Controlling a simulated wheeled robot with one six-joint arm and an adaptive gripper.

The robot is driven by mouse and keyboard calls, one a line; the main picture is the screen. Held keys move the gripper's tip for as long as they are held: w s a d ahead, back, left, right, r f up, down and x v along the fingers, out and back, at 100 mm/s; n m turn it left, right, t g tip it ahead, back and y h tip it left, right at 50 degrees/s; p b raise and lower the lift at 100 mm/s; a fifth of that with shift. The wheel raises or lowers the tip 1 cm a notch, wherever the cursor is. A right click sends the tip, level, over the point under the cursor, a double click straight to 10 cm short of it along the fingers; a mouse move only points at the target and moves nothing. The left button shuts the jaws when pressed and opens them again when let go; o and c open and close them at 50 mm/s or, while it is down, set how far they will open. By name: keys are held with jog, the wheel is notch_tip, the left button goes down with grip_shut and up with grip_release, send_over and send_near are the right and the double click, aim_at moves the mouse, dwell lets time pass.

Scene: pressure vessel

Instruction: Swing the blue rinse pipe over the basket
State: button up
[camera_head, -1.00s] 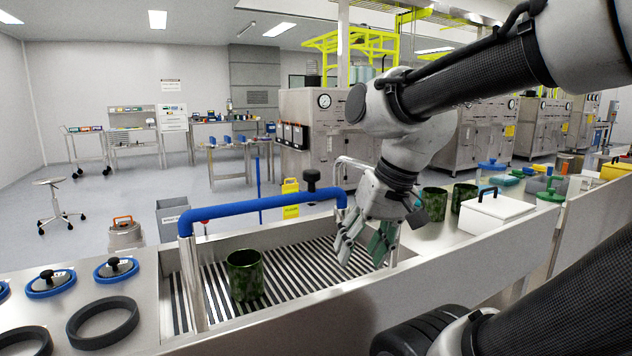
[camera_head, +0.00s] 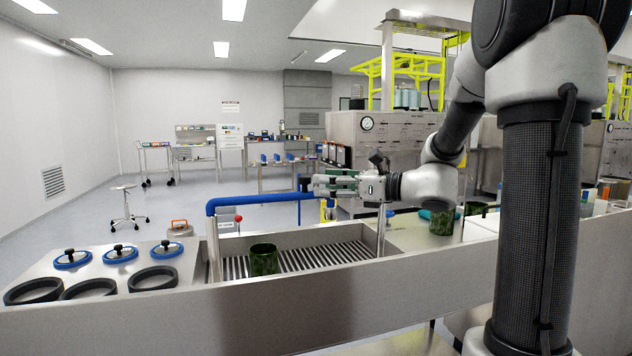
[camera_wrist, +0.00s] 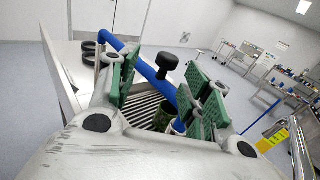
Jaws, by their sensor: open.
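The blue rinse pipe (camera_head: 255,201) runs level above the sink from a bent left end on a steel post. A black knob (camera_wrist: 168,66) stands up from it. My gripper (camera_head: 318,185) is open at the pipe's right end. In the wrist view, the pipe (camera_wrist: 145,66) and knob lie between the green-padded fingers (camera_wrist: 162,85), with gaps on both sides. A dark green mottled, basket-like container (camera_head: 264,260) stands upright on the sink's slatted floor, below the pipe.
The steel sink wall (camera_head: 330,300) runs along the front. Black rings (camera_head: 90,288) and blue-rimmed lids (camera_head: 120,253) lie on the left counter. Another green container (camera_head: 442,222) stands right of the sink. A thin steel post (camera_head: 381,230) rises at the sink's right end.

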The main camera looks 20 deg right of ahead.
aim_at(304, 177)
jog(key=shift+m+t, duration=0.4)
jog(key=x, duration=0.7)
jog(key=shift+w+d+r, duration=0.15)
jog(key=shift+w, duration=0.4)
grip_shut()
jog(key=shift+w, duration=0.1)
